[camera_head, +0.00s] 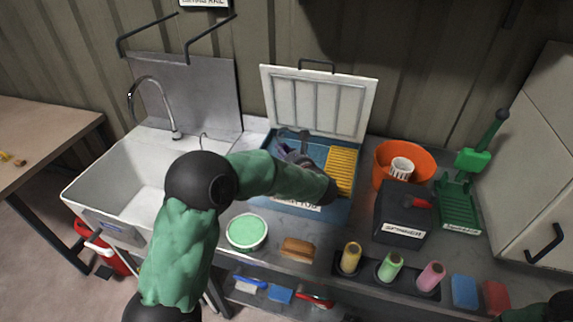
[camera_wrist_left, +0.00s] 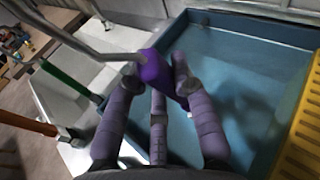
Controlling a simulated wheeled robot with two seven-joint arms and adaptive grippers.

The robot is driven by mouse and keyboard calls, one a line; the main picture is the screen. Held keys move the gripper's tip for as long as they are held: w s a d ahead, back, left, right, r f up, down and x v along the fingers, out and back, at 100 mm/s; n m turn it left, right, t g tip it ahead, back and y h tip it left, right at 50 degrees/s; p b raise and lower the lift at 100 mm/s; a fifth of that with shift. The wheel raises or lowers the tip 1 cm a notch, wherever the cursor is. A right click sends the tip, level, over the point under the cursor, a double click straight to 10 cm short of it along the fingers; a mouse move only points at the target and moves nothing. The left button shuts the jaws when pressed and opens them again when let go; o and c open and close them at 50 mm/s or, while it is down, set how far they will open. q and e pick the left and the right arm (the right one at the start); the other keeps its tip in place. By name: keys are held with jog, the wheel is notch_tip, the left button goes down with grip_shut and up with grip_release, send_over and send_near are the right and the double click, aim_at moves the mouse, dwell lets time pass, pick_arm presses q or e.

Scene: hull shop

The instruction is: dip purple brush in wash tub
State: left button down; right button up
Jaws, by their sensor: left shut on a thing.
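The wash tub (camera_head: 262,172) is a blue basin at the middle of the counter, its ribbed white lid (camera_head: 318,100) standing open behind. Its blue floor and wall (camera_wrist_left: 245,60) fill the right of the wrist view. My left gripper (camera_head: 290,143) is over the tub and shut on the purple brush (camera_wrist_left: 153,72). The purple part shows between the fingertips in the wrist view; the rest is hidden by the fingers. I cannot tell whether the brush touches the tub's contents. My right gripper is out of view.
A yellow ribbed rack (camera_head: 341,170) sits at the tub's right side. A white sink (camera_head: 110,185) with a tap is to the left. An orange bucket (camera_head: 383,152), a black spinner box (camera_head: 402,225) and a green stand (camera_head: 460,208) are to the right. A green-filled bowl (camera_head: 246,231) sits in front.

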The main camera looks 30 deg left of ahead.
pick_arm(q)
jog(key=shift+r+p, duration=3.85)
jog(key=shift+r, duration=2.5)
